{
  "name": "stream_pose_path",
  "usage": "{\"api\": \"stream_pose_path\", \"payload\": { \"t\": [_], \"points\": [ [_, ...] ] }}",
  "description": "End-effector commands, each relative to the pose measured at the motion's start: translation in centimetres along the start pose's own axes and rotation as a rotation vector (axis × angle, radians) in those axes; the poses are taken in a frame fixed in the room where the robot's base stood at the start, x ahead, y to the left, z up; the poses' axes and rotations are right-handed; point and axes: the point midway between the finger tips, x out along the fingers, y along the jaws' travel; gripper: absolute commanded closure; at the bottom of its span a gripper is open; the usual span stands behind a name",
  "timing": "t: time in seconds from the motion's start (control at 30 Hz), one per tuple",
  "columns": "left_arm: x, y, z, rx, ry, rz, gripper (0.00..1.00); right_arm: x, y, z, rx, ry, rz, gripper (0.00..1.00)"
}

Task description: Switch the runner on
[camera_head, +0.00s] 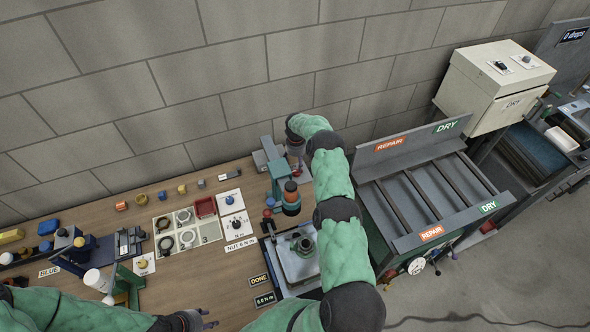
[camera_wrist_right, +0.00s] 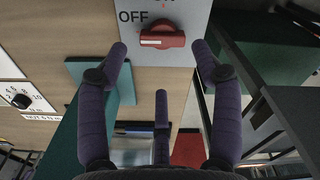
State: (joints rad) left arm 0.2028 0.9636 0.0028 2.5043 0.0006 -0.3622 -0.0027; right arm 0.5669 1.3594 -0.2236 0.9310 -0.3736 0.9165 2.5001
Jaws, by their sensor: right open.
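A red rotary switch (camera_wrist_right: 170,39) sits on a grey plate (camera_wrist_right: 190,14) in the right wrist view. Its white mark points left, toward the letters OFF; a label at the top edge is cut off. My right gripper (camera_wrist_right: 159,60) is open, its fingertips just below and either side of the switch, with nothing between them. In the head view my right gripper (camera_head: 297,140) is at the wall side of the bench, beside the teal runner stand (camera_head: 277,172) with its orange-topped tool (camera_head: 291,192). The switch is hidden there. My left gripper (camera_head: 194,319) is low at the front of the bench.
A nut dial plate (camera_head: 233,215) and a tray of rings (camera_head: 182,232) lie left of the runner. A grey fixture (camera_head: 282,262) stands in front of it. The repair and dry rack (camera_head: 424,190) is close on the right of my right arm. The brick wall is behind.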

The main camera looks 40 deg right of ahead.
Motion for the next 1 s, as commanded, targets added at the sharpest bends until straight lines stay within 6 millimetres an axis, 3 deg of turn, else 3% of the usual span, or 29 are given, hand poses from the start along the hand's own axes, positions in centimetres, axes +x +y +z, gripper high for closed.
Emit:
{"api": "stream_pose_path", "payload": {
  "t": [0.2,0.43,0.93,1.0],
  "points": [
    [-0.1,0.0,-0.1,0.0,0.001,0.0,0.6,3.3,0.1,0.0,0.001,0.0,0.001,0.34],
    [0.1,0.0,-0.1,0.0,0.001,0.0,0.6,5.7,0.1,0.0,0.0,-0.001,0.0,0.34],
    [0.2,-0.1,-0.1,0.0,0.002,0.0,0.6,6.6,0.0,0.0,0.0,-0.001,0.0,0.34],
    [0.2,-0.1,-0.1,0.0,0.002,0.0,0.6,6.6,0.1,0.0,0.0,-0.001,0.0,0.54]
  ]
}}
